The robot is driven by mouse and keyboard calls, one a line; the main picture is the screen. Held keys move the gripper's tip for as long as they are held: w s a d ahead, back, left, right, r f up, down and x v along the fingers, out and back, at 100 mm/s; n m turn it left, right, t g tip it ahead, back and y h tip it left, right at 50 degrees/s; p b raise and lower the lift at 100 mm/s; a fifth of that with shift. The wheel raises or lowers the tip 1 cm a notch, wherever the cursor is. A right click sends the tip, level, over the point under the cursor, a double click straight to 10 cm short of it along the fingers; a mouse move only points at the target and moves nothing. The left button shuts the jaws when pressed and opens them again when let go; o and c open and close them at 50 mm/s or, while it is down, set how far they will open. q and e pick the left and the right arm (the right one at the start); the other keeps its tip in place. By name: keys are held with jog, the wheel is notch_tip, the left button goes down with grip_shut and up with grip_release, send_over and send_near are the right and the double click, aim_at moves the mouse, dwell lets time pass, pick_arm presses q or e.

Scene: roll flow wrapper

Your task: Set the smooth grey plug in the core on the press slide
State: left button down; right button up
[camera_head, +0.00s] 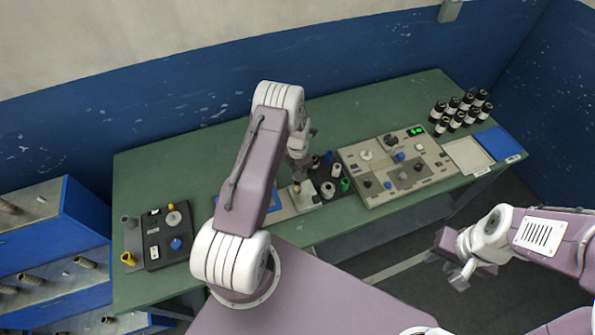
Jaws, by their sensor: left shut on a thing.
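My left gripper (300,168) is over the middle of the green table, pointing down, partly covered by my own arm. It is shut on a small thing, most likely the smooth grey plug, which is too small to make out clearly. Just below it is a pale block (304,200) with a small brownish cylinder (296,188), possibly the core on the press slide. I cannot tell whether the held thing touches it. My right gripper (452,270) is off the table's front edge at the right, empty, and its fingers look apart.
A beige control panel (395,170) lies further right, then trays (468,156) and several dark bottles (462,104). A black panel (167,235) is at the left end, beside blue shelves (75,225).

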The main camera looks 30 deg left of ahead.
pick_arm(q)
jog(key=shift+s+f, duration=0.1)
jog(key=shift+f, duration=0.15)
jog(key=shift+s+r, duration=0.15)
jog(key=shift+s, duration=0.15)
jog(key=shift+w+b, duration=0.3)
jog(key=shift+w, duration=0.1)
jog(key=shift+s, duration=0.1)
pick_arm(e)
jog(key=shift+s+f, duration=0.3)
jog(key=shift+f, duration=0.1)
pick_arm(q)
jog(key=shift+f, duration=0.4)
jog(key=shift+s+f+b, duration=0.1)
jog(key=shift+b, duration=0.25)
pick_arm(e)
jog(key=shift+f, duration=0.4)
